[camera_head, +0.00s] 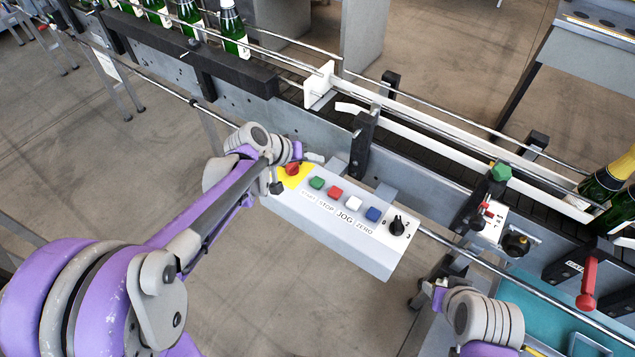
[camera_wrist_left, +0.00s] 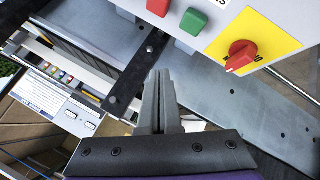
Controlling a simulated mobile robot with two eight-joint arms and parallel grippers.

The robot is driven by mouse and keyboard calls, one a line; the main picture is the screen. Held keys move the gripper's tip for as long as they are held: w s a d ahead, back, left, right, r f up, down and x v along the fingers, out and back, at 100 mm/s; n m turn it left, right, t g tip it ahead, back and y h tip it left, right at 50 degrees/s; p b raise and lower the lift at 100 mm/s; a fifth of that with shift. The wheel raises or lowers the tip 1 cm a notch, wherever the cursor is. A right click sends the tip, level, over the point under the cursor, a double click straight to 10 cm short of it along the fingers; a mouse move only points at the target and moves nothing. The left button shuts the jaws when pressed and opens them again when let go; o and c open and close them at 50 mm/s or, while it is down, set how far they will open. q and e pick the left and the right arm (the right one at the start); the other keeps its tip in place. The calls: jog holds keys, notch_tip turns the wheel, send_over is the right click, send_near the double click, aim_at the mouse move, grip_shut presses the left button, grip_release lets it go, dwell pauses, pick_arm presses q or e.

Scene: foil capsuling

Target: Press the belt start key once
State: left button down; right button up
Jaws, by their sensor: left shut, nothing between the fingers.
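The control box (camera_head: 345,232) has a row of keys on its top. The green key (camera_head: 317,183) is at the left of the row, above the START label, and also shows in the left wrist view (camera_wrist_left: 193,21). The red key (camera_head: 335,191) is beside it. My left gripper (camera_head: 318,158) is shut and empty, behind the box's left end near the red knob. In the left wrist view its fingertips (camera_wrist_left: 160,78) are below the green key in the picture and apart from it. My right wrist (camera_head: 480,315) shows at lower right; its fingers cannot be made out.
A red knob (camera_head: 292,169) on a yellow plate sits left of the green key. White (camera_head: 353,203) and blue (camera_head: 374,214) keys and a black selector (camera_head: 397,226) are to the right. The conveyor rail (camera_head: 440,130) runs behind the box, with green bottles (camera_head: 233,30) at upper left.

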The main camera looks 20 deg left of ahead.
pick_arm(q)
jog(key=b, duration=0.3)
send_over(315, 184)
notch_tip(315, 184, down, 6)
jog(key=shift+s+r, duration=0.1)
jog(key=shift+r, duration=0.15)
jog(key=shift+f, duration=0.55)
pick_arm(e)
jog(key=f, duration=0.1)
jog(key=s+f, duration=0.1)
jog(key=f, duration=0.3)
jog(key=shift+s+f, duration=0.1)
jog(key=shift+s, duration=0.3)
pick_arm(q)
jog(key=shift+f+b, duration=0.1)
jog(key=shift+b, duration=0.2)
pick_arm(e)
jog(key=shift+f, duration=0.1)
pick_arm(q)
jog(key=shift+f, duration=0.3)
pick_arm(e)
jog(key=shift+s+f, duration=0.1)
jog(key=shift+f, duration=0.1)
